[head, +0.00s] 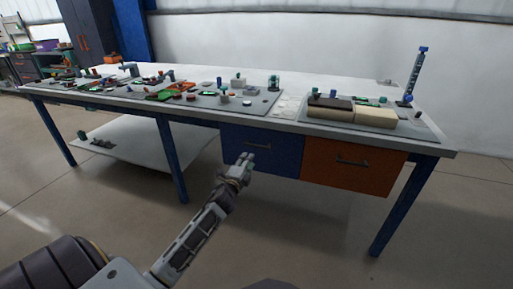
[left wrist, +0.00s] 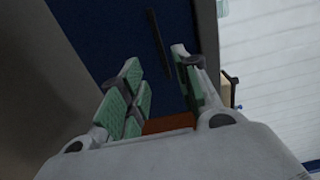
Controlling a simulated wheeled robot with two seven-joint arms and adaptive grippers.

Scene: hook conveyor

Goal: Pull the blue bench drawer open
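The blue bench drawer (head: 285,156) hangs under the workbench top, left of an orange drawer, and looks closed. Its dark bar handle (head: 257,144) is near the middle of its front. My left gripper (head: 246,160) is in front of the blue drawer, just below and left of the handle in the head view. In the left wrist view, the two green-padded fingers (left wrist: 160,82) are spread apart with nothing between them. The handle (left wrist: 158,42) lies beyond the fingertips, before the blue front (left wrist: 105,30), and looks apart from them. My right gripper is not in view.
The orange drawer (head: 340,176) is right beside the blue one. The workbench top (head: 290,82) carries small parts, mats and blocks. A blue bench leg (head: 173,160) and a lower shelf (head: 125,150) are to the left. The floor (head: 300,235) in front is clear.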

